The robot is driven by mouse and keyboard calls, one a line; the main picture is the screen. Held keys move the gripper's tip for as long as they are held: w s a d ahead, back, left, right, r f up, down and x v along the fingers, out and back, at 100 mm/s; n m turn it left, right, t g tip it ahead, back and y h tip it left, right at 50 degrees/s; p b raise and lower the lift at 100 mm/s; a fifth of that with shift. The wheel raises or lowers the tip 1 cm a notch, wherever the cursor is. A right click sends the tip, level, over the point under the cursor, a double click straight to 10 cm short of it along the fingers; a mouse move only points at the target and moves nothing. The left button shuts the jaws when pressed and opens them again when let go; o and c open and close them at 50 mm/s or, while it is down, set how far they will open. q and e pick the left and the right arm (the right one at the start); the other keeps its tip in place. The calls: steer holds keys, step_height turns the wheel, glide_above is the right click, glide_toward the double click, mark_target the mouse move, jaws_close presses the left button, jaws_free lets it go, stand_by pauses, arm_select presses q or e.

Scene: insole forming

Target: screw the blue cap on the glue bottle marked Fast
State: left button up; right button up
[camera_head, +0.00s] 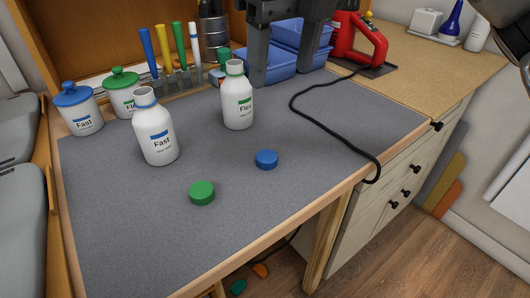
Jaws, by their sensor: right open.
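The white glue bottle marked Fast (158,137) stands upright and uncapped on the grey mat, left of centre, with a blue label and a blue ring at its neck. The blue cap (266,159) lies on the mat to its right, apart from it. A second white bottle with a green label (238,100), marked Flex as far as I can read, stands uncapped behind the blue cap. My right gripper (283,75) is at the top centre, fingers pointing down, open and empty, beyond the blue cap and away from it. My left gripper is not in view.
A green cap (202,193) lies in front of the bottles. Two lidded pots, blue (79,108) and green (121,92), stand at the back left near upright brushes. Blue bins (283,62) and a red tool (355,40) are behind; a black cable crosses the right. The front mat is clear.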

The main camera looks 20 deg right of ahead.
steer(key=shift+s, duration=0.1)
glide_above(267, 156)
steer(key=s, duration=0.1)
steer(key=f, duration=1)
steer(key=shift+d+f, duration=0.25)
steer(key=shift+f, duration=0.1)
steer(key=f, duration=0.5)
steer(key=shift+w+a+f, duration=0.1)
steer(key=shift+w+a, duration=0.1)
steer(key=shift+w, duration=0.15)
steer(key=c, duration=1.1)
